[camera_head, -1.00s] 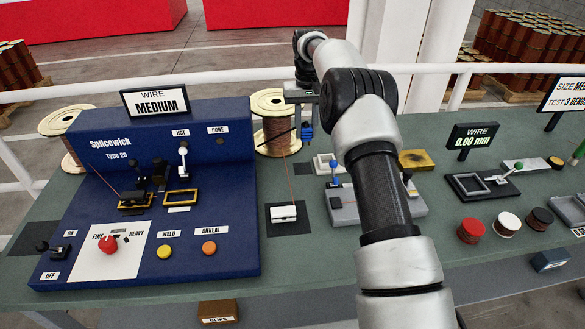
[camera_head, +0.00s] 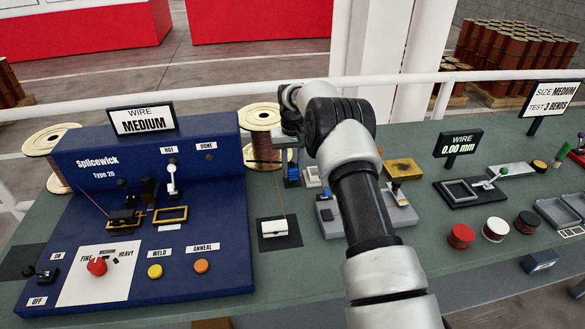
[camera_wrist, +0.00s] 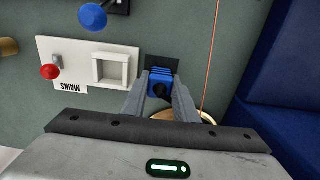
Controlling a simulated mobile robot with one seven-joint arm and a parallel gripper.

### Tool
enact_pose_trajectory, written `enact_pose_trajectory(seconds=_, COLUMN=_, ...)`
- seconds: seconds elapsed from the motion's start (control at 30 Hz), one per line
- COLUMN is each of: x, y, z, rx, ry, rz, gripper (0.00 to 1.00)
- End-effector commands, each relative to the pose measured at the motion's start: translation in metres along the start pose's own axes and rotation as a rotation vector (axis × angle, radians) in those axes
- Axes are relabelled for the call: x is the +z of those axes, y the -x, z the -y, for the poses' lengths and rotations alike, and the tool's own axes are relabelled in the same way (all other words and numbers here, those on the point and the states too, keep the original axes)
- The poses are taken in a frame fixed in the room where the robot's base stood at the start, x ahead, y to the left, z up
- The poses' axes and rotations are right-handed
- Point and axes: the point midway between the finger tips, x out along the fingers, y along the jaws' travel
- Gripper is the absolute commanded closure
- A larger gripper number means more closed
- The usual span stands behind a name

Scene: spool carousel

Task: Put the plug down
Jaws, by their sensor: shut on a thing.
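The plug is a small blue block with a dark round part facing the wrist camera (camera_wrist: 161,83). My gripper (camera_wrist: 160,88) is shut on it, with one grey finger on each side. The plug is over or on a dark square pad (camera_wrist: 162,62); I cannot tell whether it touches. In the head view, my gripper (camera_head: 291,168) and the blue plug (camera_head: 292,176) are low over the bench, just right of the copper wire spool. The white MAINS panel (camera_wrist: 74,85), with a raised square socket frame (camera_wrist: 111,69), lies beside the pad.
A red-knobbed lever (camera_wrist: 50,71) is on the panel and a blue knob (camera_wrist: 93,16) stands nearby. The copper wire spool (camera_head: 263,150) and the blue Splicewick machine (camera_head: 215,245) are to the left. A wire runs to a white block (camera_head: 275,228).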

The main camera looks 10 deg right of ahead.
Motion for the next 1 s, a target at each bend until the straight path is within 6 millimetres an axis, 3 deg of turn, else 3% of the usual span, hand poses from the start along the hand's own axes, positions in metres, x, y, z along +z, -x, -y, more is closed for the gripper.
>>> enact_pose_trajectory(seconds=0.27, x=0.000, y=-0.004, z=0.000, rx=0.000, ry=0.000, rz=-0.001, gripper=0.97)
enact_pose_trajectory(seconds=0.3, x=0.000, y=-0.002, z=0.000, rx=0.000, ry=0.000, rz=-0.001, gripper=0.67)
enact_pose_trajectory(seconds=0.4, x=0.000, y=-0.002, z=0.000, rx=0.000, ry=0.000, rz=-0.001, gripper=0.55)
enact_pose_trajectory(seconds=0.77, x=-0.001, y=0.005, z=0.000, rx=0.000, ry=0.000, rz=-0.002, gripper=0.55)
enact_pose_trajectory(seconds=1.0, x=-0.001, y=0.048, z=0.000, rx=-0.001, ry=-0.001, rz=-0.005, gripper=0.55)
